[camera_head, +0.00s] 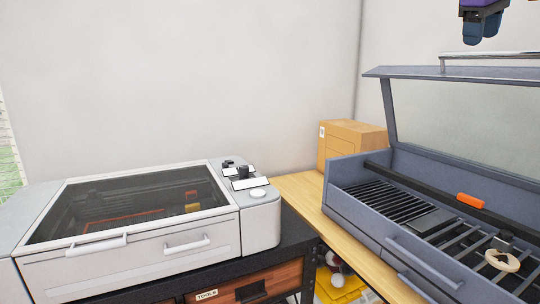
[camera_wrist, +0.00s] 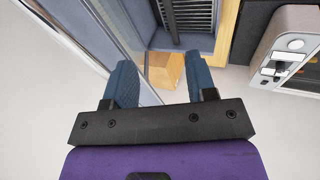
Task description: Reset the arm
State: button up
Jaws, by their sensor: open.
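My gripper (camera_head: 482,27) hangs at the top right of the head view, above the raised lid of the blue-grey machine. In the wrist view its two blue fingers (camera_wrist: 165,84) are spread apart with nothing held between them. The cardboard box (camera_wrist: 167,70) shows beyond the gap between the fingers, well apart from them. Most of my arm lies outside the head view.
A blue-grey machine (camera_head: 400,247) with an open glass lid (camera_head: 460,120) holds an orange block (camera_head: 470,200) and a beige ring (camera_head: 502,261). A cardboard box (camera_head: 352,143) stands behind it. A closed white machine (camera_head: 210,252) with a dark window is at left.

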jog(key=s+a+f+m+t+y, duration=0.1)
jog(key=s+a+f+y, duration=0.1)
jog(key=s+a+f, duration=1)
jog(key=s+a+f+m, duration=0.1)
jog(key=s+a+f, duration=0.3)
jog(key=s+f, duration=0.3)
jog(key=s+a+f+m+t+y, duration=0.1)
jog(key=s+a+f, duration=0.4)
jog(key=s+f, duration=0.2)
notch_tip(320, 180, down, 2)
jog(key=shift+s+f+y, duration=0.2)
jog(key=shift+s+y, duration=0.1)
dwell(1.6)
